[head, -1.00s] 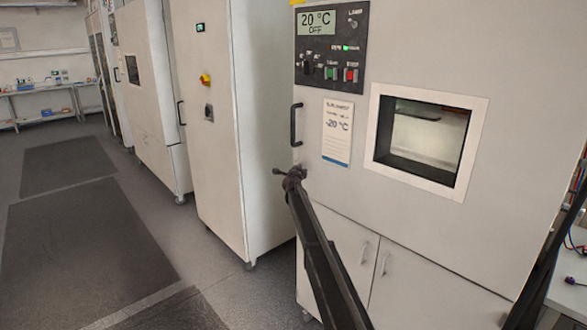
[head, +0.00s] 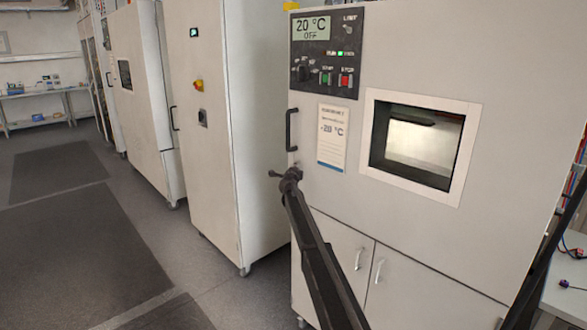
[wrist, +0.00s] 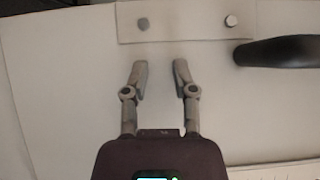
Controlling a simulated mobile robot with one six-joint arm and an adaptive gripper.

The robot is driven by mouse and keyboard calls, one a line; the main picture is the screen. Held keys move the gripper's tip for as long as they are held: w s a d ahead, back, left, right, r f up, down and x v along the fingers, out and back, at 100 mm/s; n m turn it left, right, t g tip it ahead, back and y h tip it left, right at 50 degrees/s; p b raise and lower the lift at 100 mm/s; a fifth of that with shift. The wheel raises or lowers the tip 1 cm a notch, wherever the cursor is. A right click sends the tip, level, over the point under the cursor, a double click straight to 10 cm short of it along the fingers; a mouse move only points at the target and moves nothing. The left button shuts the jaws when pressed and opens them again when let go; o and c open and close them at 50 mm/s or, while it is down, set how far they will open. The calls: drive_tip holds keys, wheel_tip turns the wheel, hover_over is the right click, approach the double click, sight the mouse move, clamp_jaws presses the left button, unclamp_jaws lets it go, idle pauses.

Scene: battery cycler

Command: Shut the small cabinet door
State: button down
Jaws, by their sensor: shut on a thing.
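The small cabinet's pale door (head: 400,220) carries a square window (head: 415,145) and a black handle (head: 291,130) near its left edge. The door looks about flush with the cabinet front; any small gap is too fine to tell. My gripper (head: 281,174) is just below the handle, by the door's left edge. In the wrist view, the fingers of my gripper (wrist: 160,70) stand apart in front of a pale panel (wrist: 80,100). What they bear on is not visible. The black handle (wrist: 280,51) shows to their right, with a bolted plate (wrist: 185,22) beyond the fingertips.
A taller cabinet (head: 215,130) stands close on the left, with a narrow floor gap between. Two lower doors (head: 400,285) with small handles look shut. A table (head: 570,295) is at the right edge. Dark mats (head: 80,250) lie on the open floor at left.

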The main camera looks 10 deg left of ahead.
drive_tip(key=s+a, duration=0.9)
drive_tip(key=s, duration=0.1)
drive_tip(key=shift+s+p, duration=0.35)
drive_tip(key=shift+p, duration=0.05)
drive_tip(key=s+d+f+n+g, duration=0.6)
drive_tip(key=s+d, duration=0.6)
drive_tip(key=s, duration=0.7)
drive_tip(key=s+d+f+n+g, duration=0.6)
drive_tip(key=s+d, duration=0.7)
drive_tip(key=s, duration=0.7)
drive_tip(key=s+d+f+n+g+y, duration=0.1)
drive_tip(key=s+d+f+n+g, duration=0.5)
drive_tip(key=s+d, duration=0.7)
drive_tip(key=s, duration=0.6)
drive_tip(key=shift+s+d+f+n, duration=0.15)
drive_tip(key=shift+s+f+n, duration=0.05)
drive_tip(key=shift+f+n, duration=0.2)
